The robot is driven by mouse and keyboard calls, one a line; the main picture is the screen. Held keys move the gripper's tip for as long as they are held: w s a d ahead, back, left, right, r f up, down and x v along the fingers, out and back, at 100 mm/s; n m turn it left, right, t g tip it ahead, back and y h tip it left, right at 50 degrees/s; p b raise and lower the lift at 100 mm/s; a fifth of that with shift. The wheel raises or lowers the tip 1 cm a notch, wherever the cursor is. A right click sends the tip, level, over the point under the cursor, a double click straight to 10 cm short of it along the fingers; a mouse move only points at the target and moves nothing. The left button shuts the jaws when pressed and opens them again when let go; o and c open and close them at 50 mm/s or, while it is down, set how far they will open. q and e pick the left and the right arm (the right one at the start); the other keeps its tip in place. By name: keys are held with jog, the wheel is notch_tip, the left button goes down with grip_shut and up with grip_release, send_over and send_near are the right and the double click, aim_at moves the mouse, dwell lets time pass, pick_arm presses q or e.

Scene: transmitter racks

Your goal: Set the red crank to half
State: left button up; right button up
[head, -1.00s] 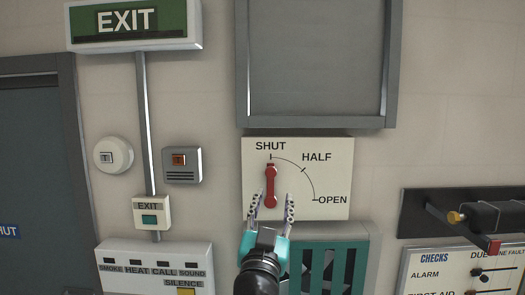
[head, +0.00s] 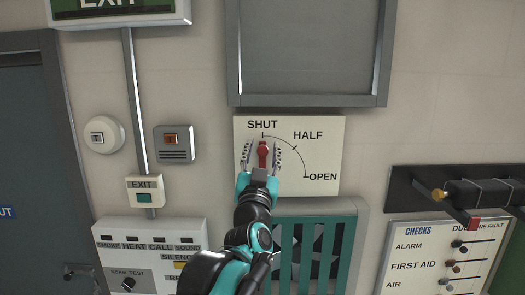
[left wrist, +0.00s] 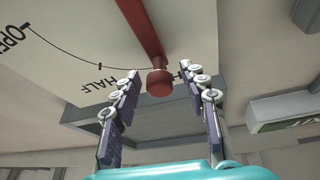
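The red crank (head: 263,153) is on a white plate (head: 319,150) marked SHUT, HALF and OPEN along an arc. Its upper end points up at SHUT; my left gripper hides its lower part. My left gripper (head: 262,147) is open, with one finger on each side of the crank. In the left wrist view, the crank's round red knob (left wrist: 160,83) lies between the open fingertips of my left gripper (left wrist: 159,72), with gaps visible on both sides. My right gripper is not in view.
A grey framed panel (head: 308,50) is above the plate. A teal slatted grille (head: 345,240) is just below it. An alarm panel (head: 150,235) is at the lower left.

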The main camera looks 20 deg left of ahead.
pick_arm(q)
grip_shut()
jog(key=shift+d, duration=0.15)
jog(key=shift+w+d+f+m+h, duration=0.15)
jog(key=shift+d+m+h, duration=0.25)
jog(key=shift+m, duration=0.45)
jog(key=shift+w+d+r+m+h, duration=0.1)
jog(key=shift+d+m+h, duration=0.3)
jog(key=shift+m, duration=0.45)
jog(key=m, duration=0.1)
jog(key=d+m+h, duration=0.1)
jog(key=m, duration=0.1)
jog(key=shift+w+d+f+g+h, duration=0.3)
jog(key=shift+d+f, duration=0.05)
jog(key=shift+d, duration=0.05)
jog(key=shift+w+d+f+m+g+h, duration=0.1)
jog(key=shift+d+f+m+g+h, duration=0.25)
jog(key=shift+m, duration=0.55)
jog(key=shift+w+d+f+m+g+h, duration=0.15)
jog(key=shift+d+f+m+h, duration=0.15)
jog(key=shift+d+m, duration=0.45)
jog(key=shift+w+d+f+m+g+h, duration=0.1)
jog(key=shift+d+f+m+g+h, duration=0.2)
jog(key=shift+m, duration=0.75)
jog(key=shift+o, duration=0.3)
grip_release()
